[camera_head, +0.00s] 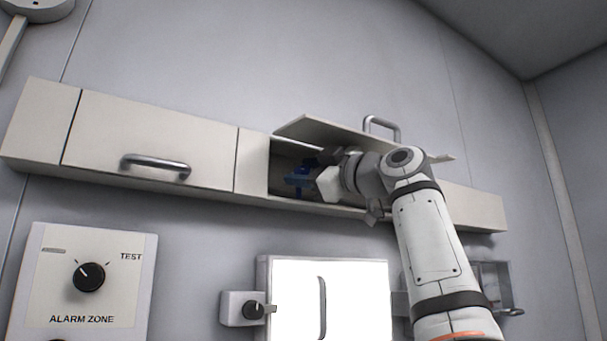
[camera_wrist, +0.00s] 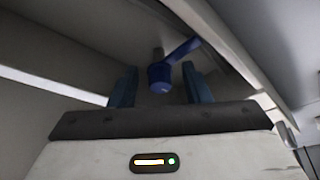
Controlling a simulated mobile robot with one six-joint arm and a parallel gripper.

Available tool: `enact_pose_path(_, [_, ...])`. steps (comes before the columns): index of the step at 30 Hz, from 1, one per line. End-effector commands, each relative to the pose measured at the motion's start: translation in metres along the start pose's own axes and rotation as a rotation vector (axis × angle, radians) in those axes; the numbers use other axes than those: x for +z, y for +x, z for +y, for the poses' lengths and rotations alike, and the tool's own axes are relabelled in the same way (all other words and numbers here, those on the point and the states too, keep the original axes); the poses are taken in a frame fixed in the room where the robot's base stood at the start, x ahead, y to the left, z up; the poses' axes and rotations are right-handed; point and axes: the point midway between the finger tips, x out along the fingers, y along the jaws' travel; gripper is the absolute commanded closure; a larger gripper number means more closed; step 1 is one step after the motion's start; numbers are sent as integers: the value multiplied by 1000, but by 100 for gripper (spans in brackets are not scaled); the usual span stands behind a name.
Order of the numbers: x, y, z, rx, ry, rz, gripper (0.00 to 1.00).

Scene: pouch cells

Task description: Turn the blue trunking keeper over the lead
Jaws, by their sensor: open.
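The blue keeper (camera_wrist: 161,76) is inside the open trunking, with a round hub and an arm reaching up to the right in the wrist view. In the head view the blue around the keeper (camera_head: 300,172) is small, and I cannot separate keeper from fingertips well. My gripper (camera_wrist: 157,88) is open, its two blue fingers standing either side of the keeper's hub, apart from it as far as I can tell. In the head view my gripper (camera_head: 311,182) reaches into the opening from the right. I cannot make out the lead in either view.
The trunking (camera_head: 50,120) runs along the wall. Its raised lid (camera_head: 335,131) with a handle (camera_head: 384,125) is above my wrist. A closed lid with a handle (camera_head: 155,165) is at left. Below are an alarm zone panel (camera_head: 120,265) and a bright white panel (camera_head: 345,300).

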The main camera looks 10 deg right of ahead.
Motion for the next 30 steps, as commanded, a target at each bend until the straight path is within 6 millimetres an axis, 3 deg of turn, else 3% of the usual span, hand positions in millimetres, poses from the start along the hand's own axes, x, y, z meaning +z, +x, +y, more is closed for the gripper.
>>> enact_pose_path(6, [3, -39, -2, 4, -3, -3, 57])
enact_pose_path(12, [2, -62, -1, 3, -3, -2, 57])
enact_pose_path(30, [0, -69, 0, 1, -1, 0, 57])
